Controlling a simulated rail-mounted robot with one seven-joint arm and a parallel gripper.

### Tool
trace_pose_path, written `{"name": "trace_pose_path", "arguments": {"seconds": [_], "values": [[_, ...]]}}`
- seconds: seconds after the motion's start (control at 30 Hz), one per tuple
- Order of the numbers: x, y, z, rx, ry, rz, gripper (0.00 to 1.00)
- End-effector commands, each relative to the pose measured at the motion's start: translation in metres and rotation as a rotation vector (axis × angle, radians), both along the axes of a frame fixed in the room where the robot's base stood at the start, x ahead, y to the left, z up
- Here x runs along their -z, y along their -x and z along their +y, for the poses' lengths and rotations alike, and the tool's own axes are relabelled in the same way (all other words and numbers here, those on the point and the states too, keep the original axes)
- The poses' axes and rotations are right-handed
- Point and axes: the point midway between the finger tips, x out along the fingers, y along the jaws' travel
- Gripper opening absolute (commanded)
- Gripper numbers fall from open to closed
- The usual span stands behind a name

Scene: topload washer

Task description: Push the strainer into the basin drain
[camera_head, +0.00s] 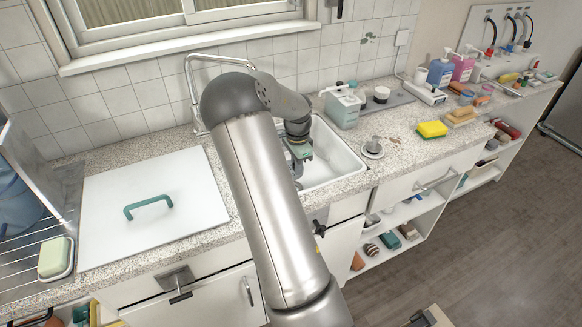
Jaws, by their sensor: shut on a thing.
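The white basin (335,160) is set into the speckled counter, and my arm covers its left part. My gripper (298,172) points down into the basin beside my forearm. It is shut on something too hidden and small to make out. The basin drain is not visible, hidden behind my arm or the basin's front wall. A round metal piece with a raised knob (373,148) stands on the counter just right of the basin, apart from my gripper. It looks like a strainer or stopper, but I cannot tell which.
A faucet (190,85) rises behind the basin, left of my arm. A white lid with a green handle (149,206) covers the left counter. A soap bottle (342,106) stands at the basin's back right corner. A yellow sponge (432,129) lies farther right.

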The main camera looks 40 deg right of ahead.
Motion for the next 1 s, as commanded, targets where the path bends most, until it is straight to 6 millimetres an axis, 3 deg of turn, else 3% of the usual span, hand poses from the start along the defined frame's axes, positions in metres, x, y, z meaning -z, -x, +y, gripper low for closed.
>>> {"name": "trace_pose_path", "arguments": {"seconds": [0.37,1.0], "values": [[0.005,0.000,0.001,-0.001,0.003,0.002,0.00],[0.056,0.000,0.001,-0.001,0.002,0.000,0.00]]}}
